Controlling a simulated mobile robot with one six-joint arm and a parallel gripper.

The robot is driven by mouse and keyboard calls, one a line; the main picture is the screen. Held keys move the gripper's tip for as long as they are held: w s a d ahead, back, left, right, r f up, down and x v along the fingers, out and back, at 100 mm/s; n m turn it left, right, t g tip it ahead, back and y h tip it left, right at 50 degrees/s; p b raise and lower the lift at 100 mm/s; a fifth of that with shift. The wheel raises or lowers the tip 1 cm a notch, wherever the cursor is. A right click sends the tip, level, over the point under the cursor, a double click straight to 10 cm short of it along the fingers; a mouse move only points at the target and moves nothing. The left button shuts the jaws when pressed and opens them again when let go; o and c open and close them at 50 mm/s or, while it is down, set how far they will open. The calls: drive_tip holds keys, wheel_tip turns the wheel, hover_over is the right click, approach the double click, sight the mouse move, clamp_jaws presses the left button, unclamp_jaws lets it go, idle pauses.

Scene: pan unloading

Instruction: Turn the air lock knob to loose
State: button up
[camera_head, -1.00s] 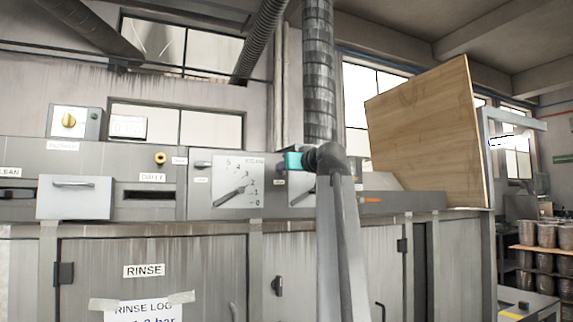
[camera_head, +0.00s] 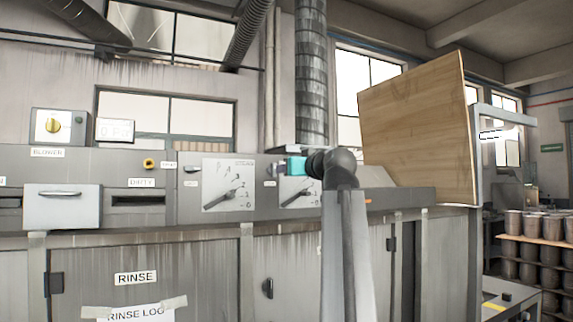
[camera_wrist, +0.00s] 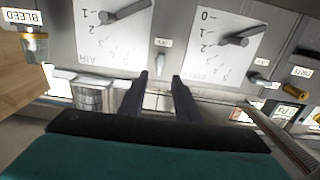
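The air lock knob (camera_wrist: 160,63) appears to be the small pale lever between the two dials in the wrist view. The small label beside it is too blurred to read. In that upside-down view the lever points roughly up and down the picture. My gripper (camera_wrist: 161,78) is open and empty. Its two dark fingers point toward the panel, with the lever just past the tips and in line with the gap. In the head view my teal gripper (camera_head: 295,166) is in front of the panel by the air dial (camera_head: 300,190), hiding part of that area.
A bleed valve (camera_wrist: 34,47) and a yellow knob (camera_wrist: 296,92) also stick out. A wooden board (camera_head: 418,132) stands to the right.

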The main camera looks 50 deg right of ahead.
drive_tip(key=shift+p+v, duration=1.65)
drive_tip(key=shift+v, duration=0.4)
